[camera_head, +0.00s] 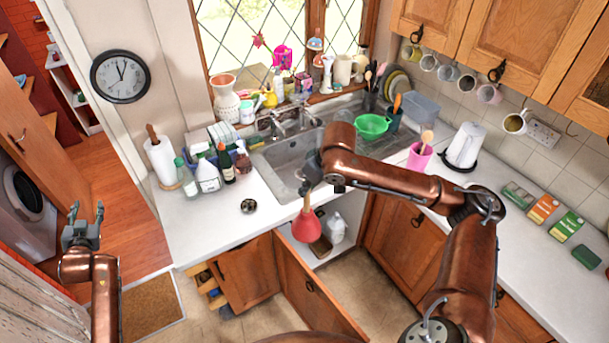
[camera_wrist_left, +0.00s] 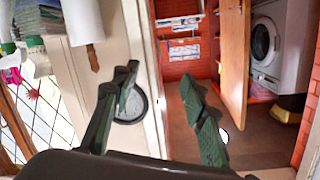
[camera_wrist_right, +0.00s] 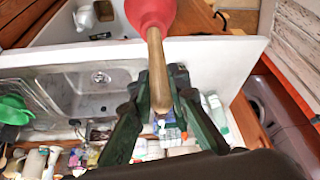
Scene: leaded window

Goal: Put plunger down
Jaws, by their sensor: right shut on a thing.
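The plunger (camera_head: 306,222) has a red rubber cup and a short wooden handle. My right gripper (camera_head: 310,184) is shut on its handle and holds it cup down in front of the sink counter's edge, above the open cupboard. In the right wrist view the plunger's wooden handle (camera_wrist_right: 157,75) runs between the fingers of my right gripper (camera_wrist_right: 160,108). My left gripper (camera_head: 84,222) is open and empty at the far left, over the wooden floor by the doorway. The left wrist view shows its fingers (camera_wrist_left: 160,90) wide apart with nothing between them.
The cupboard under the sink (camera_head: 278,153) stands open, its door (camera_head: 316,294) swung out. Inside are a white bottle (camera_head: 337,228) and a brown item (camera_head: 321,247). A sink strainer (camera_head: 248,206) lies on the counter (camera_head: 215,235), with bottles (camera_head: 208,176) behind it. Counter around the strainer is clear.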

